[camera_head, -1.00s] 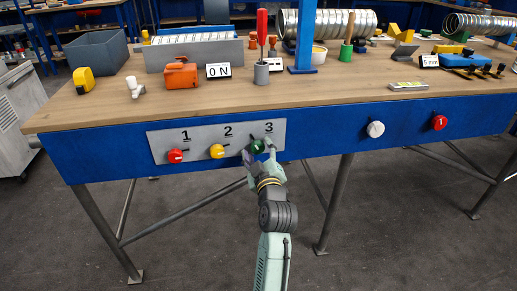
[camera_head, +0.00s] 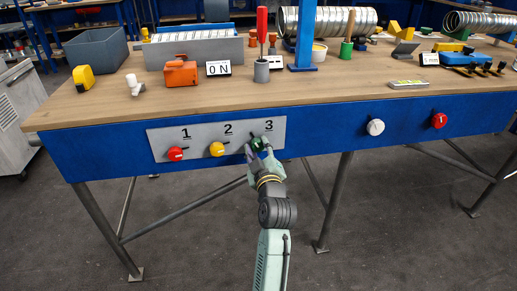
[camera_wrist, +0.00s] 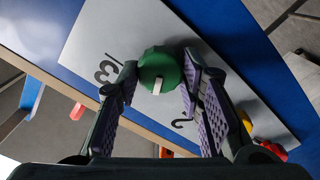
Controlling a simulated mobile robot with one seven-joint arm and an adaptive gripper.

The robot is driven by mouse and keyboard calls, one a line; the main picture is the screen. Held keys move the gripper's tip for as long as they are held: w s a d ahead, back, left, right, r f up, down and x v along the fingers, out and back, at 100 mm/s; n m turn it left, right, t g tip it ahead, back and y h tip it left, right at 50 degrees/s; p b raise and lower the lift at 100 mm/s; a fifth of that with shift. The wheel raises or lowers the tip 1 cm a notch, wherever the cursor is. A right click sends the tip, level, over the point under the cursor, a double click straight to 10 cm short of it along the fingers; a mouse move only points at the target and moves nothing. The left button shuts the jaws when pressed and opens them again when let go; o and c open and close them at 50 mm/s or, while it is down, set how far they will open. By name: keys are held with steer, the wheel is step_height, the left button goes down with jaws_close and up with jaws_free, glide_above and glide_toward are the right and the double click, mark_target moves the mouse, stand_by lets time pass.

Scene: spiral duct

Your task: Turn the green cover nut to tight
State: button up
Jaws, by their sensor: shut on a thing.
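The green cover nut (camera_wrist: 158,66) is a faceted knob with a pale pointer mark, on the grey panel (camera_wrist: 100,38) beside the number 3. In the head view the nut (camera_head: 257,144) is partly hidden by my gripper (camera_head: 257,150). In the wrist view the two padded fingers of my gripper (camera_wrist: 160,85) stand on either side of the nut and are shut on it. The pale mark lies at the nut's lower edge in the wrist view. The number 3 is partly covered by a finger there.
On the same panel are a red knob (camera_head: 175,154) under 1 and a yellow knob (camera_head: 217,149) under 2. A white knob (camera_head: 375,127) and another red knob (camera_head: 439,121) sit farther right on the blue table front (camera_head: 330,133). The wooden top (camera_head: 200,105) juts out above.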

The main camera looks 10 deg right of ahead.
steer(key=shift+m, duration=0.4)
steer(key=shift+c, duration=0.3)
steer(key=m+p, duration=0.1)
steer(key=m, duration=0.3)
steer(key=shift+m, duration=0.3)
steer(key=m+p, duration=0.2)
steer(key=m, duration=0.3)
steer(key=shift+d+r+m, duration=0.1)
steer(key=shift+m, duration=0.2)
steer(key=m+p, duration=0.3)
steer(key=m, duration=0.2)
steer(key=m+p, duration=0.2)
steer(key=m, duration=0.1)
steer(key=shift+d+m, duration=0.1)
steer(key=shift+m, duration=0.2)
steer(key=shift+m+p, duration=0.75)
steer(key=shift+m, duration=0.25)
steer(key=shift+f, duration=0.2)
steer(key=o, duration=1.2)
steer(key=shift+c, duration=0.2)
